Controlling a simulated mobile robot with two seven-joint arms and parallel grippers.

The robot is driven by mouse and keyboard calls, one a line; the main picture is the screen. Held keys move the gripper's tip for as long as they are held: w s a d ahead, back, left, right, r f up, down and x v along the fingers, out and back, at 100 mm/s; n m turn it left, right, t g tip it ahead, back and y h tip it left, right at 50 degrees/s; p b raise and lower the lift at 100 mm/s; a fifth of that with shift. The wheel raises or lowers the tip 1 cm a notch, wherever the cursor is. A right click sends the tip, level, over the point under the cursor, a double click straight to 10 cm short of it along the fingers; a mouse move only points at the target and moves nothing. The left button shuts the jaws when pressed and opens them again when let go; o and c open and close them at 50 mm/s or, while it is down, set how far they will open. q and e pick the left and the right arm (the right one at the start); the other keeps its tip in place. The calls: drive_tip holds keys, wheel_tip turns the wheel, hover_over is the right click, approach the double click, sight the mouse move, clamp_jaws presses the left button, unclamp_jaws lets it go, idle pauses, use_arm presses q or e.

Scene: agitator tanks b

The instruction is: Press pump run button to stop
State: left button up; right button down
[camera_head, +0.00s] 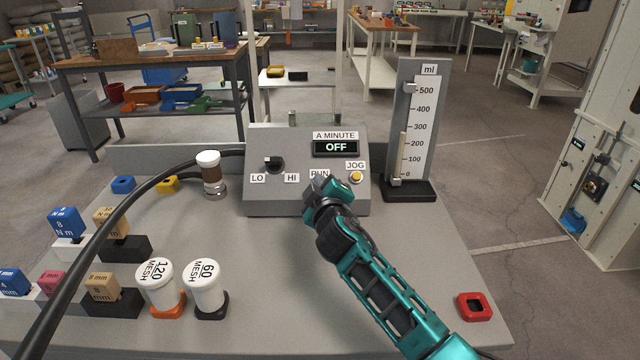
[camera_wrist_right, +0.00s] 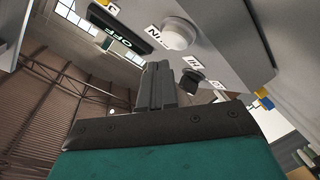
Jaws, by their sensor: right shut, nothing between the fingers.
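The grey pump control box (camera_head: 262,207) stands on the bench, with a display (camera_head: 336,148) reading OFF. Its front carries a black knob (camera_head: 274,165) between LO and HI labels, a RUN label (camera_head: 319,174) and a yellow JOG button (camera_head: 356,177). My right gripper (camera_head: 322,190) is shut and empty in front of the panel, hiding the run button in the head view. In the right wrist view a round white button (camera_wrist_right: 178,33) sits beside the RUN label, just beyond the shut fingertips (camera_wrist_right: 159,68). I cannot tell whether they touch it. My left gripper is not in view.
A measuring stand (camera_head: 410,130) marked in ml stands right of the box. A brown-and-white cylinder (camera_head: 209,175) and a black hose (camera_head: 110,215) are to its left. White mesh jars (camera_head: 208,285) and labelled blocks fill the front left. A red square piece (camera_head: 474,306) lies front right.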

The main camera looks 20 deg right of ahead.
drive_tip(key=s+r+p, duration=0.2)
drive_tip(key=r+p, duration=0.1)
drive_tip(key=shift+s+a+r, duration=0.2)
drive_tip(key=shift+s+a, duration=0.05)
drive_tip(key=shift+a, duration=0.1)
idle(0.3)
